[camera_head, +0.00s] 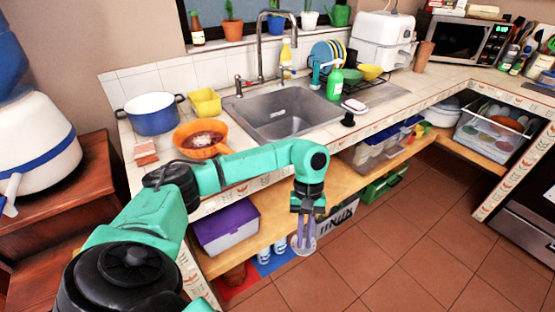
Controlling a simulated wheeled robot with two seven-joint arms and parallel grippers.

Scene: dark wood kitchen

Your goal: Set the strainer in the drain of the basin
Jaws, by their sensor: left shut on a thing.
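My left gripper (304,232) points down in front of the counter, to the right of the purple box on the lower shelf. It is shut on a small greyish, rounded, flat thing (302,248), which looks like the strainer; its details are too small to be sure. The grey metal basin (262,104) is set in the tiled counter, above and behind the gripper in the picture. I cannot make out the drain clearly at the basin's bottom. My right gripper does not show.
A faucet (261,45) stands behind the basin. An orange pan (203,150), blue pot (152,114) and yellow container (205,102) stand left of it. A green bottle (335,82) and small black object (348,119) stand to its right.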

